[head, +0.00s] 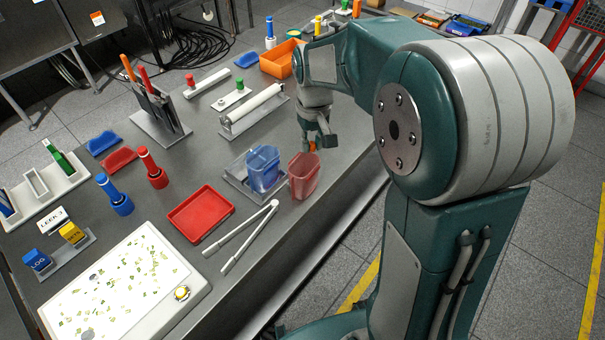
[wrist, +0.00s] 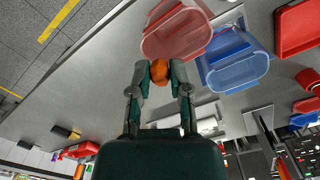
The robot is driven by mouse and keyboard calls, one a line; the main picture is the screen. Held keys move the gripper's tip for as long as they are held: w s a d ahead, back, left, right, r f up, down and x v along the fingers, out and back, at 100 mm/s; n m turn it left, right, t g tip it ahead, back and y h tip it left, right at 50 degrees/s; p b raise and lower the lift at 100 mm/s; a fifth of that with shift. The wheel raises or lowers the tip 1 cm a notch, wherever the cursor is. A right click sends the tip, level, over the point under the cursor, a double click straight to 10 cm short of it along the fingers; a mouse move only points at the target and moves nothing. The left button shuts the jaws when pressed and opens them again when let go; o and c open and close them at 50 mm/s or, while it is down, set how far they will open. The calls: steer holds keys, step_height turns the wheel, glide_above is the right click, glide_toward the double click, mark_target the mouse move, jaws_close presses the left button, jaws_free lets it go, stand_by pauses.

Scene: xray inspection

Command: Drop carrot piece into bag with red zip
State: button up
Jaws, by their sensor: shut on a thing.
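My gripper (head: 318,143) is shut on the orange carrot piece (wrist: 159,71), whose edge also shows below the fingers in the head view. In the wrist view the carrot piece sits between the two fingertips. The translucent red bag (head: 303,176) stands open-topped on the table, just below and in front of my gripper in the head view. In the wrist view the red bag (wrist: 178,38) lies just beyond the fingertips, and the carrot piece appears apart from its opening. The translucent blue bag (head: 263,168) stands beside it in a clear holder.
A red tray (head: 201,213) and white tongs (head: 240,236) lie nearby. A roller (head: 252,109) lies behind the blue bag. A lit panel with green bits (head: 120,285) is at the front left. The table's right edge runs close to the red bag.

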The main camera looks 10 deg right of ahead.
steer(key=shift+f, duration=2.25)
steer(key=o, duration=0.8)
step_height(320, 180, up, 11)
steer(key=shift+w+a+f, duration=0.1)
steer(key=shift+w, duration=0.05)
steer(key=shift+r, duration=0.6)
